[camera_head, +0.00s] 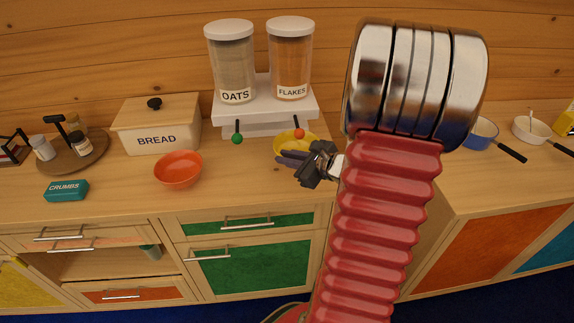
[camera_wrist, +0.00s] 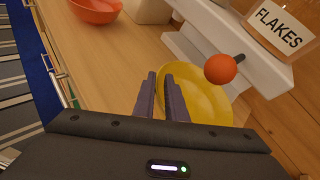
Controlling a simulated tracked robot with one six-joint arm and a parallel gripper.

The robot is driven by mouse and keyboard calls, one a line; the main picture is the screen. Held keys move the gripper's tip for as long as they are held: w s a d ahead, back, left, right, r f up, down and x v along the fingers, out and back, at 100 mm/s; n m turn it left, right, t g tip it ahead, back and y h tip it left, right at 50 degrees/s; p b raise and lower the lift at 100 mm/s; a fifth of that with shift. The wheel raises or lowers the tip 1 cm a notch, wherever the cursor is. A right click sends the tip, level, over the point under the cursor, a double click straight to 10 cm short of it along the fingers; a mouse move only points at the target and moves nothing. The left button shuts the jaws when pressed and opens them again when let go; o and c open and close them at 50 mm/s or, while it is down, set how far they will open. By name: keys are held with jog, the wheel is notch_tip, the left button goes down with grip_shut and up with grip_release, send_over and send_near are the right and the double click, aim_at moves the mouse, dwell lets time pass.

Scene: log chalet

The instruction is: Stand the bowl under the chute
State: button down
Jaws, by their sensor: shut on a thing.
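The yellow bowl (camera_head: 285,142) is in front of the dispenser stand (camera_head: 262,98), below the orange-knobbed lever of the FLAKES jar (camera_head: 290,60). It also shows in the wrist view (camera_wrist: 208,100), right of my fingers. My gripper (camera_head: 288,158) is shut on the bowl's near rim. In the wrist view, my two dark fingers (camera_wrist: 160,88) lie close together at the rim. The bowl looks upright; whether it touches the counter is unclear. The chute mouth is hidden. An orange bowl (camera_head: 178,170) stands apart on the counter, to the left.
The OATS jar (camera_head: 232,64) with a green-knobbed lever stands left of FLAKES. A bread box (camera_head: 156,126), a teal crumbs box (camera_head: 66,190) and a round tray (camera_head: 92,153) stand further left. A blue pan (camera_head: 482,130) is at right. The counter front is clear near the orange bowl.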

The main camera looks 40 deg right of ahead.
jog(key=shift+w+f, duration=0.2)
jog(key=shift+f, duration=1.55)
jog(key=c, duration=1.8)
grip_release()
jog(key=shift+o, duration=0.2)
jog(key=a+v, duration=0.1)
jog(key=v, duration=1.1)
jog(key=shift+d, duration=0.4)
